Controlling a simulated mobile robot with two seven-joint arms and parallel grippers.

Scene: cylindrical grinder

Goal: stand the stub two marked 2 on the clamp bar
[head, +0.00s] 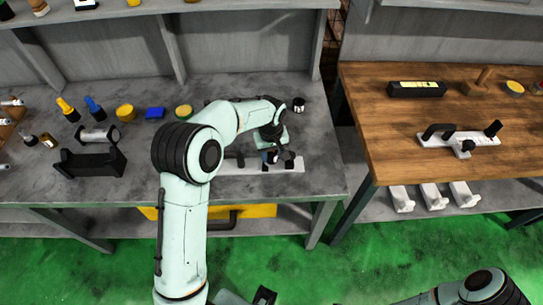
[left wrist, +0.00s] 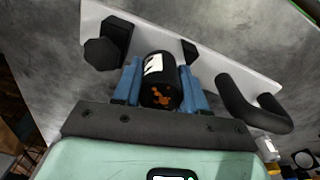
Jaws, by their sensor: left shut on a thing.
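The stub (left wrist: 157,82) is a black cylinder with a white label bearing a dark mark I cannot read clearly. Its near end has orange marks. My left gripper (left wrist: 162,88) is shut on it, one blue finger on each side. In the head view my left gripper (head: 271,156) is over the clamp bar (head: 230,168), a white plate on the grey bench. The plate also shows behind the stub in the left wrist view (left wrist: 216,61), with a black knob and block at left and a black handle at right. I cannot tell whether stub and bar touch.
A small black cylinder with a white band (head: 298,104) stands farther back on the bench. A black cradle (head: 92,163) and several coloured items are at left. A similar white bar (head: 485,138) lies on the wooden table at right. The bench front between cradle and arm is clear.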

